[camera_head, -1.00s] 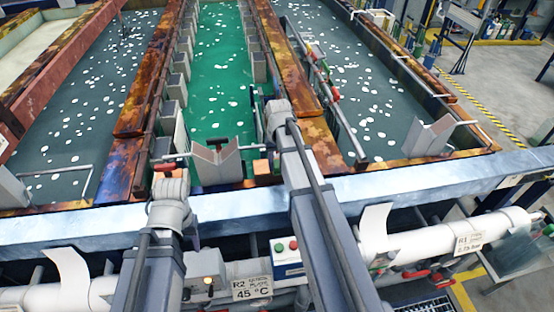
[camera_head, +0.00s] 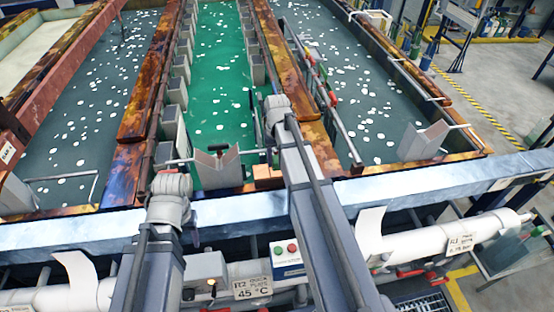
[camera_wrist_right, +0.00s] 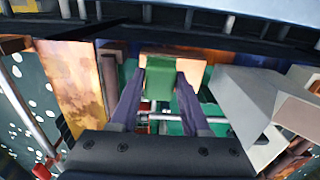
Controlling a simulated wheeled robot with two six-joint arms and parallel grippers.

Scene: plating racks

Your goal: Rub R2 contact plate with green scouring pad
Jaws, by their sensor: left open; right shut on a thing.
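My right gripper (camera_wrist_right: 160,84) is shut on the green scouring pad (camera_wrist_right: 157,78) in the right wrist view. The pad lies in front of a copper-coloured contact plate (camera_wrist_right: 196,68); I cannot tell whether they touch. In the head view a copper-coloured block (camera_head: 266,173) shows at the near end of the green tank, left of my right arm.
A green tank (camera_head: 222,95) lies between grey tanks with floating white discs. A pale V-shaped plate (camera_head: 217,165) stands between my arms. A pale blue front beam (camera_head: 400,187) crosses the near side. Below it are white pipes and an R2 sign (camera_head: 252,288).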

